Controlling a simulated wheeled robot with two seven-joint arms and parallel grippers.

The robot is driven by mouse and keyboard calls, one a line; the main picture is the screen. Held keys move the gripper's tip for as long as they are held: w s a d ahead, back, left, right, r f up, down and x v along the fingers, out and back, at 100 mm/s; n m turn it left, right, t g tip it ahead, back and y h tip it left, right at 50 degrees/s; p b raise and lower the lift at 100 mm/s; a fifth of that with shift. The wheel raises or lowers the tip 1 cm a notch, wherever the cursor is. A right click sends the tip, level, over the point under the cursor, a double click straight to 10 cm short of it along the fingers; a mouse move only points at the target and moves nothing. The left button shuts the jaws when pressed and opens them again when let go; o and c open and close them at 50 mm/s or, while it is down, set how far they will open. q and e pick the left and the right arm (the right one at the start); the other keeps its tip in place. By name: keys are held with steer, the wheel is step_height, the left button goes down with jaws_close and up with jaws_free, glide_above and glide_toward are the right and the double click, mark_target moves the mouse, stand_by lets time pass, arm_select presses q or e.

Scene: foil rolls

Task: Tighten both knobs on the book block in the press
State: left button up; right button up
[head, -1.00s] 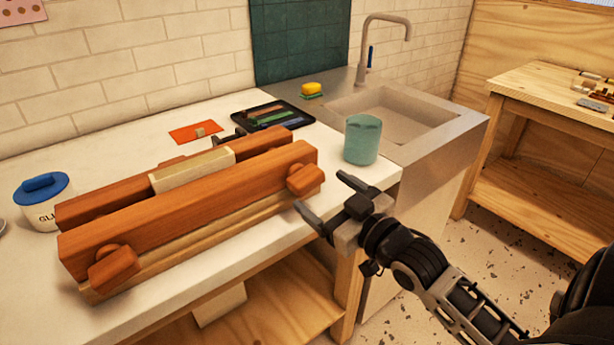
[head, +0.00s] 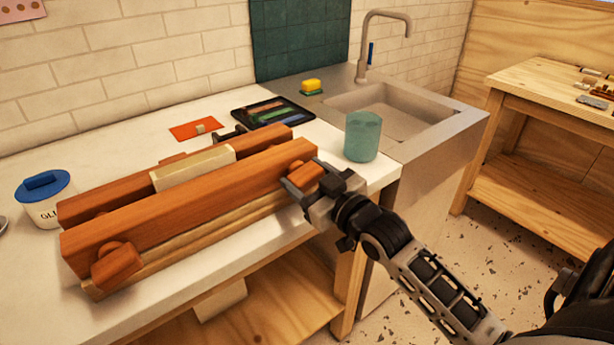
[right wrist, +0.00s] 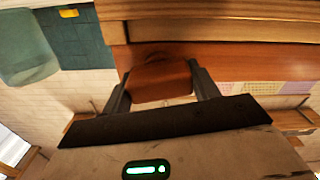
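The wooden press (head: 200,207) lies across the white counter, with the pale book block (head: 195,168) between its two orange-brown beams. The left knob (head: 117,267) sits on the front beam's left end, with no gripper near it. The right knob (head: 306,173) sits at the front beam's right end. My right gripper (head: 303,184) is at this right knob, one finger on each side. In the right wrist view the right knob (right wrist: 160,82) lies between the two fingers; a firm grip on it cannot be made out. My left gripper is not in view.
A teal cup (head: 362,138) stands close behind my right gripper. A glue jar (head: 44,200) stands left of the press. A black tray (head: 240,113) and an orange card (head: 196,129) lie behind it. A sink (head: 395,115) is at the back right.

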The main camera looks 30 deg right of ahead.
steer(key=shift+r+m+p, duration=0.3)
steer(key=shift+m+p, duration=0.4)
steer(key=shift+p, duration=0.4)
steer(key=shift+m+p, duration=0.55)
steer(key=shift+m, duration=0.05)
steer(key=shift+f+m+p, duration=0.25)
steer(key=shift+m+p, duration=0.05)
steer(key=shift+m, duration=0.4)
steer(key=o, duration=0.9)
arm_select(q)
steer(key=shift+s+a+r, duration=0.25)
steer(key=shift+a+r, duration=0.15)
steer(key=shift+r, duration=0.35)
arm_select(e)
steer(key=shift+o, duration=0.4)
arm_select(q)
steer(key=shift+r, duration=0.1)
arm_select(e)
steer(key=shift+s+f, duration=0.1)
